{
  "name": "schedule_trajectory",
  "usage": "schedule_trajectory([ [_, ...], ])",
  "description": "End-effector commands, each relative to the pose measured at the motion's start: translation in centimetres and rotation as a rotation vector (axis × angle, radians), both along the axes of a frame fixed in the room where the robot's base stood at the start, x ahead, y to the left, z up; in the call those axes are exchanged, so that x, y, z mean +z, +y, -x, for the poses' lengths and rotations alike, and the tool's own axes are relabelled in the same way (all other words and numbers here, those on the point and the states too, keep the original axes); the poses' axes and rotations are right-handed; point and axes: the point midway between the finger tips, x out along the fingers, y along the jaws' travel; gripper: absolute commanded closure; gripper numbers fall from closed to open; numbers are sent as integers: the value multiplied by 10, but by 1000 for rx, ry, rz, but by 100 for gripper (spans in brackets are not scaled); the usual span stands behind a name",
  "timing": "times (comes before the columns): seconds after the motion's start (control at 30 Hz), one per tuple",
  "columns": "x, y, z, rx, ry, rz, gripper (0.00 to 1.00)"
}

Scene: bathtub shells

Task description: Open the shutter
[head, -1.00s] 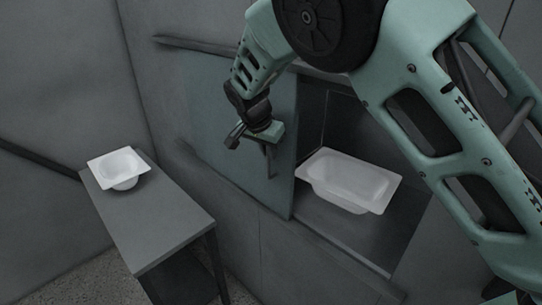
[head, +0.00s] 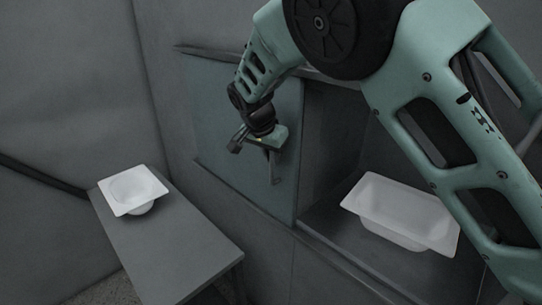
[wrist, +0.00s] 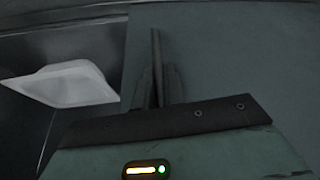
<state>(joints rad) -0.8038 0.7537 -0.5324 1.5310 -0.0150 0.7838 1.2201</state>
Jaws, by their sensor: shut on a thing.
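The shutter (head: 235,130) is a flat teal panel standing upright in the wall at the centre-left of the head view. An open recess shows to the right of its right edge. A thin upright handle (head: 275,168) stands near that edge. My gripper (head: 271,148) is shut on the handle. In the wrist view the dark fingers (wrist: 158,88) close around the handle bar (wrist: 156,50), with the shutter (wrist: 230,60) behind. The lower part of the grip is hidden by the gripper body.
A white rectangular tub shell (head: 400,205) rests in the open recess; it also shows in the wrist view (wrist: 65,83). A white square basin (head: 134,190) sits on a grey bench (head: 175,245) at left. A rail (head: 210,53) runs above the shutter.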

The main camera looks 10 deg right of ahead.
Motion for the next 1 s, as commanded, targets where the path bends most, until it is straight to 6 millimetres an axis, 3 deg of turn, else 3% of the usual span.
schedule_trajectory([
  [0.17, 1, 0, -1, 2, -2, 0, 100],
  [0.2, 1, 0, -1, 2, -2, 0, 81],
  [0.27, 1, 0, -1, 1, -3, 0, 67],
  [0.67, 7, 3, 2, 1, -1, -1, 67],
  [0.77, 20, 7, 5, 3, -4, -2, 67],
  [1.0, 70, 22, 20, 3, -7, -4, 67],
])
